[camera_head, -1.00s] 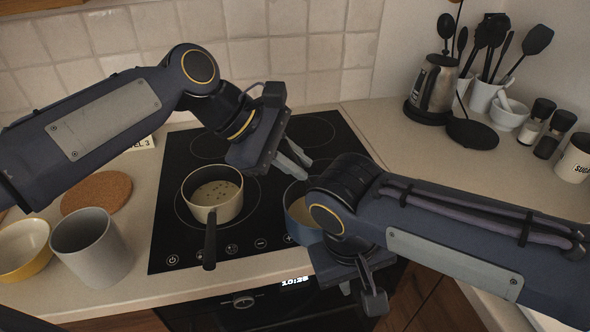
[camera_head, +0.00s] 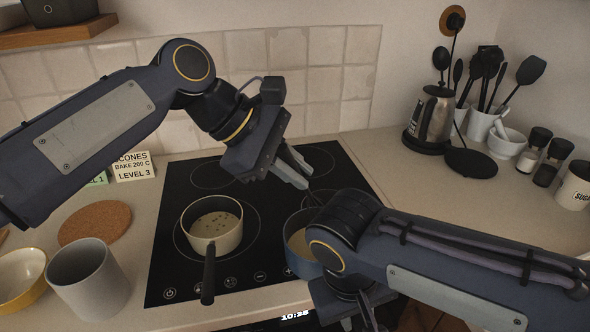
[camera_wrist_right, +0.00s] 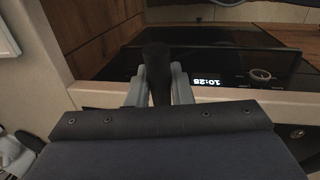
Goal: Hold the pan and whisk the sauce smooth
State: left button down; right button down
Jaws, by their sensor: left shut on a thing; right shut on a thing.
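A blue pan (camera_head: 299,262) with pale sauce stands on the front right of the hob, partly hidden by my right arm. My right gripper (camera_wrist_right: 157,95) is shut on the pan's dark handle (camera_wrist_right: 157,68), upright between the fingers in the right wrist view. My left gripper (camera_head: 294,167) is above the hob, just behind and above the blue pan. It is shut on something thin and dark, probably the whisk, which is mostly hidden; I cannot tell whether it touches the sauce.
A cream saucepan (camera_head: 214,238) with speckled sauce stands left of the blue pan, its dark handle towards the front. A grey mug (camera_head: 88,280), yellow bowl (camera_head: 20,277) and cork mat (camera_head: 95,222) lie left. A kettle (camera_head: 432,118) and jars stand at the back right.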

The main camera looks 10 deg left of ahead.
pick_arm(q)
jog(key=shift+r, duration=1.5)
pick_arm(e)
jog(key=c, duration=1.2)
grip_release()
notch_tip(320, 180, up, 12)
jog(key=s+a, duration=0.1)
jog(key=a, duration=0.1)
